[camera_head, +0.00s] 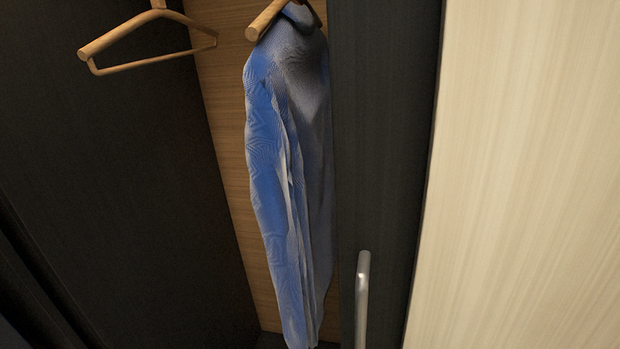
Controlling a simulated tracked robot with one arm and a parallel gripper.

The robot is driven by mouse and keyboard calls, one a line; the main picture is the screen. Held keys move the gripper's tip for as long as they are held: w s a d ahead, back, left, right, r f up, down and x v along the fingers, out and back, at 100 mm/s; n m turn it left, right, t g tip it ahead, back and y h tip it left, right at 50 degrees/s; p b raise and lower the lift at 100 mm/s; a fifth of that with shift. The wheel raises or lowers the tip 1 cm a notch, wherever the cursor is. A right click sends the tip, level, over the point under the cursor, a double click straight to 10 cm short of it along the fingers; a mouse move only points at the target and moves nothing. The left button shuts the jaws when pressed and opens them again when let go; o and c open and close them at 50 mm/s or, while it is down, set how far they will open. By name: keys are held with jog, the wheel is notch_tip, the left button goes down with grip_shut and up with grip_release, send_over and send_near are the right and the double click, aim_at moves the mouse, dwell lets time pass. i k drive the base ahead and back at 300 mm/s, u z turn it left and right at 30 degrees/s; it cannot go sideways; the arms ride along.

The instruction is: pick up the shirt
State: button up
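A blue shirt (270,165) hangs in a narrow closet opening near the middle of the view. Its left side is bright blue and its right side is in grey shadow. It hangs from a wooden hanger (265,20) at the top edge, and the top of that hanger is cut off. The shirt's lower end reaches close to the bottom of the picture. My gripper is not in view.
An empty wooden hanger (145,40) hangs to the left of the shirt. A dark panel (385,130) with a metal handle (362,300) stands just right of the shirt. A pale wood panel (525,180) fills the right side. A dark wall (110,180) is at left.

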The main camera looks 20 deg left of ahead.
aim_at(289, 137)
jog(key=u, duration=1)
jog(key=k, duration=1)
jog(key=z, duration=0.9)
jog(key=i, duration=1)
